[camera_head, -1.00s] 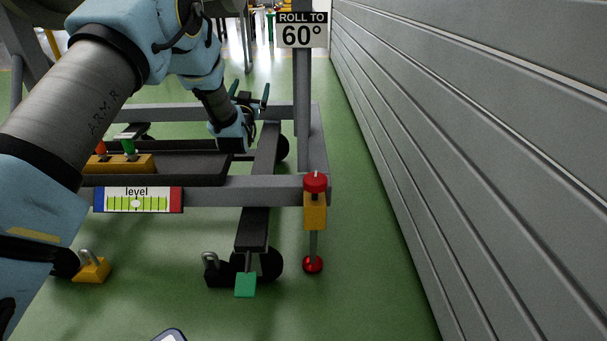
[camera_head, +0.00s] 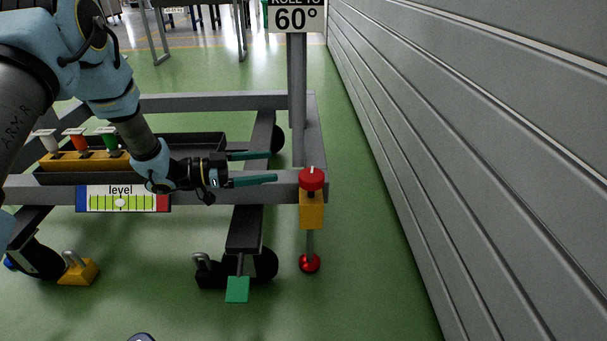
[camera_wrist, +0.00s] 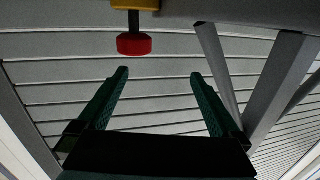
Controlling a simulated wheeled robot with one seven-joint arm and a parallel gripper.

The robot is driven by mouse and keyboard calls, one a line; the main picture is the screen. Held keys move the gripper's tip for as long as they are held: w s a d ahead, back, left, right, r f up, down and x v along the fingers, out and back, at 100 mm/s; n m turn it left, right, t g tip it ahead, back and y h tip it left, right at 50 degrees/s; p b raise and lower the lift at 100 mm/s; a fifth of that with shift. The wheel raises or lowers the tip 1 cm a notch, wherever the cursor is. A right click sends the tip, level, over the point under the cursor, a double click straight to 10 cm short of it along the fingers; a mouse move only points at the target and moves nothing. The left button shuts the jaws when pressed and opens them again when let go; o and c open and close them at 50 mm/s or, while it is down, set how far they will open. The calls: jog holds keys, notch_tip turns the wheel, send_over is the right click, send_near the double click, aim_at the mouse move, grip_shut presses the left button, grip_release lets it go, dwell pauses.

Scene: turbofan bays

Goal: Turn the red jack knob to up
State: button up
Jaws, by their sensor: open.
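The red jack knob (camera_head: 312,179) sits on top of a yellow jack body (camera_head: 312,212) at the right corner of the grey frame. Below it a thin rod runs down to a red foot (camera_head: 310,263) at the floor. My gripper (camera_head: 265,167) is open and empty, its two green fingers pointing right, to the left of the knob and apart from it. In the wrist view the red knob (camera_wrist: 134,44) shows beyond the fingertips of my gripper (camera_wrist: 158,76), left of centre, with the yellow body (camera_wrist: 135,4) at the top edge.
A grey upright post (camera_head: 297,95) with a "60°" sign (camera_head: 296,17) stands just behind the knob. A grey slatted wall (camera_head: 450,150) runs along the right. A level gauge (camera_head: 122,198) is on the front rail. A green pedal (camera_head: 237,289) sticks out below.

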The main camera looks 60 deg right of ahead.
aim_at(314, 174)
jog(key=s+d+b, duration=0.1)
jog(key=s, duration=0.2)
jog(key=s+d+f+m+g+y+b, duration=0.1)
jog(key=s+d, duration=0.1)
jog(key=s, duration=0.1)
jog(key=s+d+g+b, duration=0.1)
jog(key=s+b, duration=0.1)
jog(key=s, duration=0.2)
jog(key=shift+d+f+y, duration=0.2)
jog(key=shift+d+y, duration=0.1)
jog(key=shift+d, duration=0.1)
jog(key=shift+s+d+r, duration=0.1)
jog(key=shift+s+d, duration=0.3)
jog(key=shift+s, duration=0.1)
jog(key=shift+c, duration=0.4)
jog(key=c, duration=1.2)
